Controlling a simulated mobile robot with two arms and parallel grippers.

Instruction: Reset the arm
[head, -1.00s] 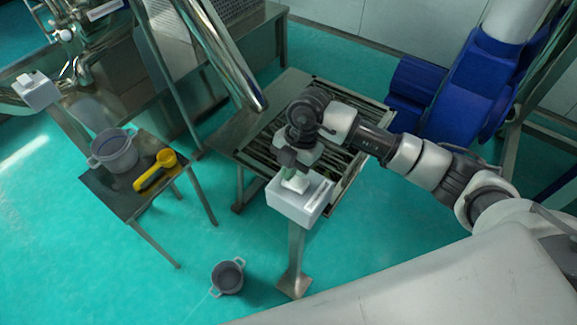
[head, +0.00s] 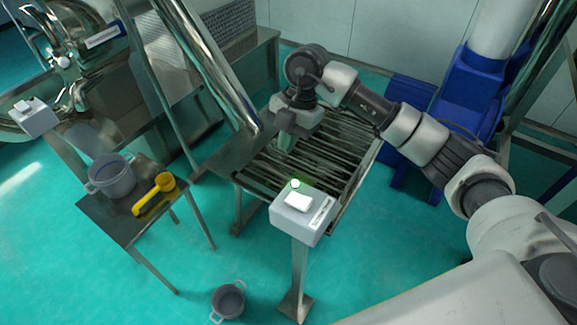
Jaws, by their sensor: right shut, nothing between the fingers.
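My right arm reaches in from the right. Its gripper (head: 285,143) points down over the slatted metal table (head: 330,160). It is shut and empty, behind and apart from the white control box (head: 300,212). The box stands on a metal post and has a raised white switch plate on top. A small round light on it shows white with a green glow around it. My left gripper is not in view.
A small metal table (head: 130,218) at the left holds a grey pot (head: 112,178) and a yellow scoop (head: 155,193). Another grey pot (head: 228,301) is on the green floor. A second white box (head: 34,117) is at the far left. A steel tube slants above the slatted table. Blue machinery (head: 465,95) stands behind my arm.

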